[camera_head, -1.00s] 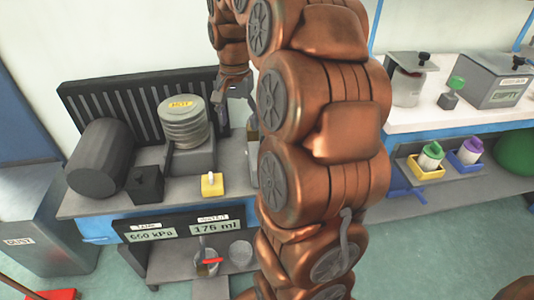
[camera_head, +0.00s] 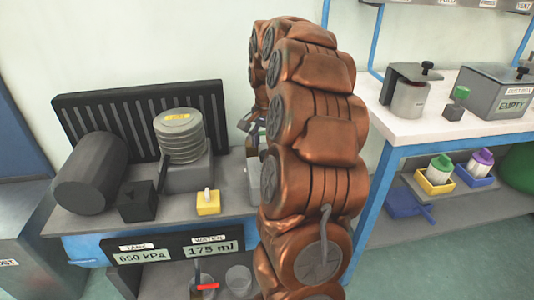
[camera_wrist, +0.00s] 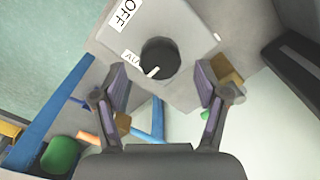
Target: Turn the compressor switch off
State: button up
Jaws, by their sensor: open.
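In the wrist view, a round black knob (camera_wrist: 160,57) with a white pointer mark sits on a grey switch box (camera_wrist: 185,32). The mark lies at the knob's lower left. A white OFF label (camera_wrist: 123,14) is at the box's upper left, and a second label (camera_wrist: 132,60), hard to read, is beside the knob. My gripper (camera_wrist: 160,93) is open and empty, with one finger low on each side of the knob; I see no contact. In the head view my gripper (camera_head: 250,122) is partly hidden by my arm, above the bench.
A black cylinder (camera_head: 90,173), a ribbed round pot (camera_head: 179,137) and a yellow block (camera_head: 208,203) stand on the left bench, left of my arm. A display panel (camera_head: 180,256) is below. The right bench (camera_head: 430,130) holds a lidded jar (camera_head: 407,100) and a grey EMPTY box (camera_head: 503,98).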

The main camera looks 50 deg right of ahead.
jog(key=shift+f, duration=1.2)
jog(key=shift+c, duration=0.4)
jog(key=c, duration=1.1)
